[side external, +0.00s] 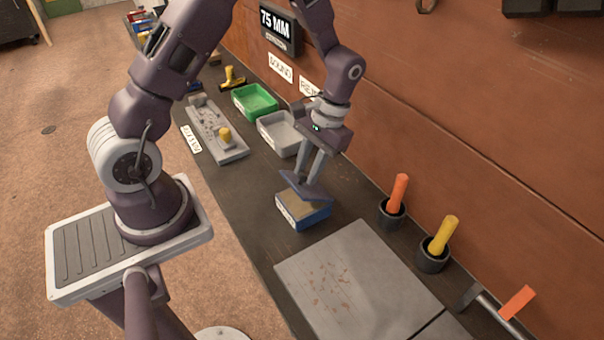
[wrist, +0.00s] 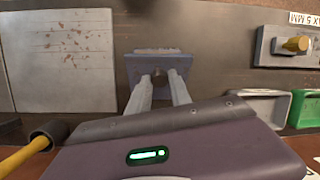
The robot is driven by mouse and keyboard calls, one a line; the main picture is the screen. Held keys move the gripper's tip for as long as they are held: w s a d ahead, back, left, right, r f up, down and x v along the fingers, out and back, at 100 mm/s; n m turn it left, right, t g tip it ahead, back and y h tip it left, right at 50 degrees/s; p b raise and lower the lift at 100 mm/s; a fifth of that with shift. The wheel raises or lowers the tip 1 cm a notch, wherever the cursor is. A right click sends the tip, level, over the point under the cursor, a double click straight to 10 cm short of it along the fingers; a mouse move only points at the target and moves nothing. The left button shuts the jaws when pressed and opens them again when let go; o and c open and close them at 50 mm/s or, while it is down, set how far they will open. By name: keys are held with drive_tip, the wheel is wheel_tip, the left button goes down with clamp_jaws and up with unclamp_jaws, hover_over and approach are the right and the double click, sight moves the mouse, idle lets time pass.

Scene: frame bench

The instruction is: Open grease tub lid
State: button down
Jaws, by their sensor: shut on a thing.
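The grease tub (side external: 301,217) is a blue box with a white label on its front, standing on the dark bench. Tan grease shows in its open top. Its blue-grey lid (side external: 298,186) is tilted above the tub; I cannot tell whether an edge still touches the rim. My gripper (side external: 312,177) points down over the tub, shut on the lid. In the wrist view the gripper (wrist: 159,84) has a dark round knob between its fingertips, with the square lid (wrist: 180,64) behind it. The lid hides most of the tub there.
A grey plate with reddish flecks (side external: 350,285) lies in front of the tub. Black cups hold an orange handle (side external: 399,188) and a yellow handle (side external: 443,234) at right. Grey (side external: 277,141) and green (side external: 255,101) bins stand behind, near the brown wall.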

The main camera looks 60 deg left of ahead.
drive_tip(key=shift+w+r, duration=0.15)
drive_tip(key=shift+w, duration=0.4)
drive_tip(key=shift+w+r, duration=0.15)
drive_tip(key=shift+w, duration=0.35)
drive_tip(key=shift+w+d+f, duration=0.1)
drive_tip(key=shift+w+f, duration=0.05)
drive_tip(key=shift+w, duration=1.25)
drive_tip(key=shift+w+d+f, duration=0.1)
drive_tip(key=shift+w, duration=1.3)
drive_tip(key=c, duration=1.2)
unclamp_jaws()
drive_tip(key=shift+s+a, duration=0.1)
drive_tip(key=shift+s+a, duration=0.1)
